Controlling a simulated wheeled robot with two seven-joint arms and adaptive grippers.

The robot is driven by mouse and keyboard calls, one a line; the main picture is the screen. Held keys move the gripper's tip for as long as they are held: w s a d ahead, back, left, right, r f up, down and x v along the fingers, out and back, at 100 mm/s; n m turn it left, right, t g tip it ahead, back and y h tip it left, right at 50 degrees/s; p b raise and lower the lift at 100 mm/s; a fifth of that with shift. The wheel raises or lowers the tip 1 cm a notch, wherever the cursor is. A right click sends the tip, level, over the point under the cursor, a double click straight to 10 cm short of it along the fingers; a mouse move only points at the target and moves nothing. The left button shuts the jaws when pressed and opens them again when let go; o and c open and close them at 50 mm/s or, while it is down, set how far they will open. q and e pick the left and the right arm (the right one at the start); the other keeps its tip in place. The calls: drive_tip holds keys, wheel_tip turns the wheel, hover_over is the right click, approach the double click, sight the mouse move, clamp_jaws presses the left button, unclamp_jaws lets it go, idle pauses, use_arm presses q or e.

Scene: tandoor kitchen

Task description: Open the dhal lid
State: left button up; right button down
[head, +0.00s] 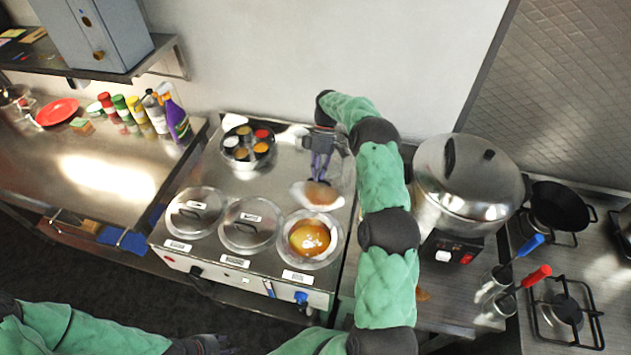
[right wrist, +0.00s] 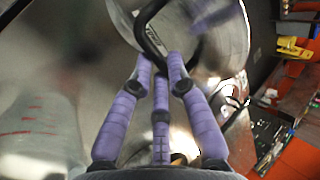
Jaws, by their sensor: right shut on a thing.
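The dhal pot (head: 309,237) is the right one of three round wells in the steel counter unit. It is uncovered and orange-brown dhal shows in it. My right gripper (head: 318,178), with purple fingers, is just behind it. It is shut on the dark handle of the round steel dhal lid (head: 318,196), which is off the pot and reflects orange. In the right wrist view the purple fingers (right wrist: 163,70) close around the handle, with the lid (right wrist: 215,30) beyond. My left gripper (head: 205,345) is at the bottom edge, and its fingers are unclear.
Two lidded wells (head: 196,212) stand left of the dhal pot. A round spice tray (head: 249,146) sits behind them. A large steel pot (head: 468,180) stands right of my right arm. Bottles (head: 176,118) line the left counter.

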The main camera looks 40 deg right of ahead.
drive_tip(key=shift+s+f, duration=0.2)
drive_tip(key=shift+f, duration=0.75)
drive_tip(key=c, duration=1.3)
unclamp_jaws()
drive_tip(key=shift+o, duration=0.5)
drive_tip(key=shift+w, duration=0.15)
drive_tip(key=v, duration=0.7)
drive_tip(key=shift+w+d+r, duration=0.15)
drive_tip(key=shift+w+r, duration=0.1)
drive_tip(key=shift+r, duration=0.1)
